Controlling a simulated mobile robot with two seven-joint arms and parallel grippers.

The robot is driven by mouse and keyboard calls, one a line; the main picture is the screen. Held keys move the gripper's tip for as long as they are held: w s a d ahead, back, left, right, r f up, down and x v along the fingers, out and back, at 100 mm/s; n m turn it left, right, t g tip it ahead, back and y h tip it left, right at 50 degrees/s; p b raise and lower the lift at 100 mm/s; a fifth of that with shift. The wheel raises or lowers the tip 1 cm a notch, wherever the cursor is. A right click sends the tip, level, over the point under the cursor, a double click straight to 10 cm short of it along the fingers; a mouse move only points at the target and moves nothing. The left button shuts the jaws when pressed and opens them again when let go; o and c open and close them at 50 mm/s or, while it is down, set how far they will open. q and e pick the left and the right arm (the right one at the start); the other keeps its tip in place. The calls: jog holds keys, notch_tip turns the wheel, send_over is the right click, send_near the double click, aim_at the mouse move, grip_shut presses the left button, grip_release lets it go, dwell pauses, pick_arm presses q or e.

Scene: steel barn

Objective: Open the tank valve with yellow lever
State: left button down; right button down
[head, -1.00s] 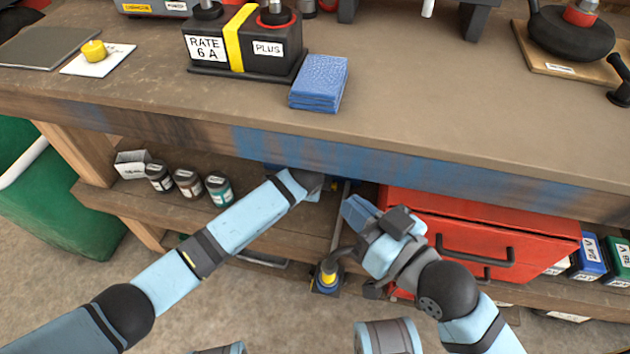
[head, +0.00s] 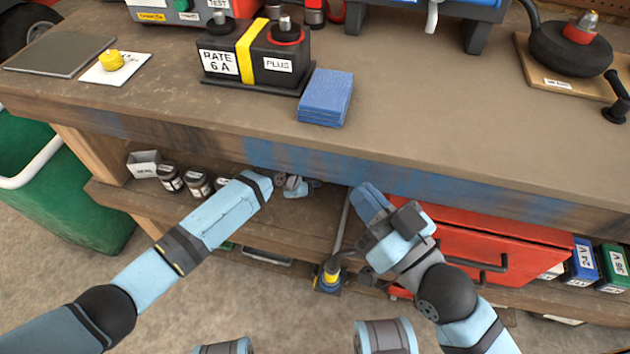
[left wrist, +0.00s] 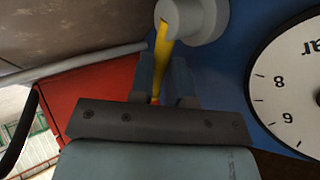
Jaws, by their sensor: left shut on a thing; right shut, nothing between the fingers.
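In the left wrist view the yellow lever (left wrist: 162,48) runs from a round grey hub (left wrist: 190,20) down between the fingers of my left gripper (left wrist: 160,80), which is shut on it. The blue tank surface (left wrist: 235,70) lies behind. In the head view my left forearm reaches under the bench edge; the lever is hidden there, and only a small part of the wrist shows. My right gripper (head: 367,200) is shut and empty, just in front of the bench edge and the red drawer cabinet.
A white dial gauge (left wrist: 290,85) sits right of the lever. The red cabinet (head: 490,245) stands on the lower shelf. Small jars (head: 198,186) stand left of my left forearm. The bench top (head: 430,120) overhangs the shelf. A yellow-and-black object (head: 329,278) is low between my arms.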

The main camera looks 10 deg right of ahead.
pick_arm(q)
jog(key=shift+r, duration=0.1)
pick_arm(e)
jog(key=shift+f, duration=0.35)
pick_arm(q)
jog(key=c, duration=1.1)
grip_release()
jog(key=p+v, duration=0.2)
jog(key=v, duration=0.5)
jog(key=shift+a+p, duration=0.2)
jog(key=shift+p, duration=0.15)
pick_arm(e)
jog(key=shift+w+d+r+h, duration=0.1)
jog(key=shift+d+r+h, duration=0.05)
jog(key=shift+d+h, duration=0.25)
pick_arm(q)
jog(key=shift+r, duration=0.1)
